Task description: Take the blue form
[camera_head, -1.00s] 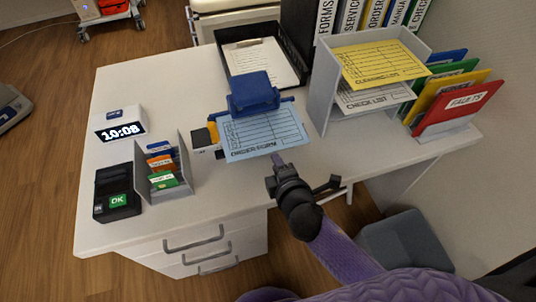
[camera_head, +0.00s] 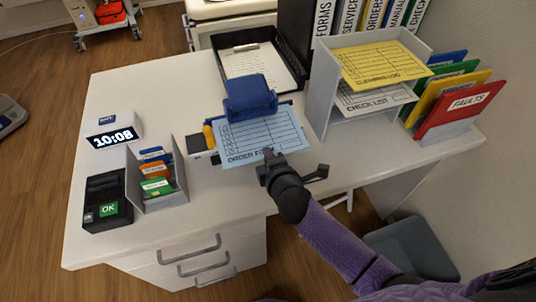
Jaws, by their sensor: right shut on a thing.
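The blue form (camera_head: 258,138), printed "ORDER FORM", lies at the middle of the desk, its far edge at a dark blue device (camera_head: 250,96). My right gripper (camera_head: 268,158) is at the form's near edge, shut on it. The fingers cover part of the printed title. My left gripper is not in view.
A grey rack (camera_head: 322,100) with yellow and white sheets stands to the right, with colored folders (camera_head: 462,108) beyond it. A card holder (camera_head: 160,182), a payment terminal (camera_head: 107,202) and a clock (camera_head: 113,133) stand left. A clipboard lies in a black tray (camera_head: 296,62) behind.

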